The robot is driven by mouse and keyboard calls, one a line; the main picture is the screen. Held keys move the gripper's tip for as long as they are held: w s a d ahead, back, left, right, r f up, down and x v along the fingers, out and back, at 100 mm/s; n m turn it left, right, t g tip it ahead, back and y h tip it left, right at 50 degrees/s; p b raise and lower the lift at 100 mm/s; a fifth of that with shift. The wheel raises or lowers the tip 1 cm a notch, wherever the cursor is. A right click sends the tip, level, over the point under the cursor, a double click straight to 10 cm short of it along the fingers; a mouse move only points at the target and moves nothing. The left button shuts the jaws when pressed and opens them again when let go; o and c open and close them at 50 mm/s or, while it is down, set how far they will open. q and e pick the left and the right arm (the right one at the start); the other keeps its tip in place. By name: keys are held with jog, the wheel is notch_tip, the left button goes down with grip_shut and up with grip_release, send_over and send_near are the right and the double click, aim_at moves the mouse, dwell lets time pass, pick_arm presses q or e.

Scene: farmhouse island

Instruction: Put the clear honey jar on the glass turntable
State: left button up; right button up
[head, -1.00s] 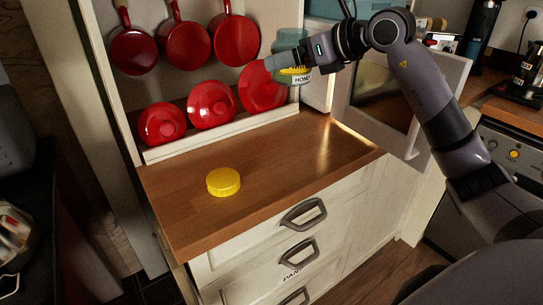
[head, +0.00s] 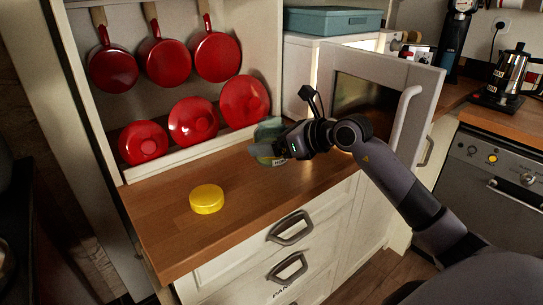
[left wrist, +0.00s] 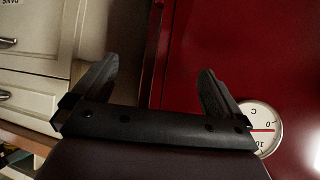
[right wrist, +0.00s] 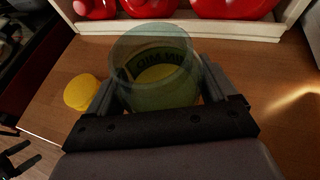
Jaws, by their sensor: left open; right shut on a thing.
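The clear honey jar (head: 270,131) is a see-through greenish glass jar with a label, near the back of the wooden counter in the head view. My right gripper (head: 266,150) is shut around its sides. The right wrist view shows the jar (right wrist: 150,45) between the two fingers of my right gripper (right wrist: 157,80), with yellow and dark lettering seen through the glass. I cannot tell whether the jar touches the counter. My left gripper (left wrist: 158,70) is open and empty in front of a red surface. I see no glass turntable in any view.
A round yellow lid-like thing (head: 207,199) lies on the wooden counter (head: 165,240), left of the jar. Red lids (head: 193,121) lean along the back ledge and red pans (head: 166,62) hang above. An open white-framed door (head: 375,95) stands at the right. The counter's front is clear.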

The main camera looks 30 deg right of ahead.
notch_tip(320, 180, down, 4)
dwell(0.4)
jog(key=shift+f, duration=0.15)
jog(key=o, duration=1.2)
jog(key=shift+c, duration=0.2)
